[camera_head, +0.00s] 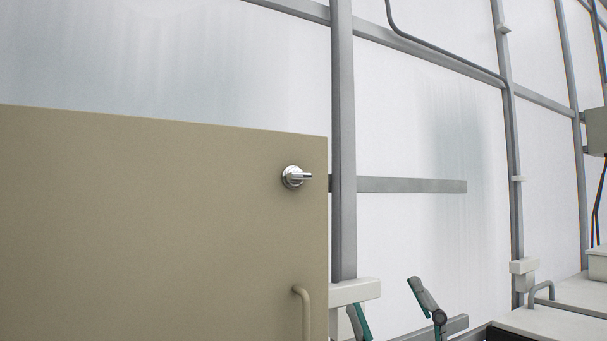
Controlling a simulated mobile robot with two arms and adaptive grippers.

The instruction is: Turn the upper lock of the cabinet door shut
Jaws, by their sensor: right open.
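The beige cabinet door (150,220) fills the lower left of the head view. My right gripper (384,295) is at the bottom, right of the door and below the lock. Its two dark fingers with green sides are spread apart and empty, not touching the door or lock. My left gripper is not in view.
Grey metal posts (343,130) and rails stand behind the door against white translucent panels. A white worktop (550,322) with a grey handle is at the lower right. The space right of the lock, above my right gripper, looks clear.

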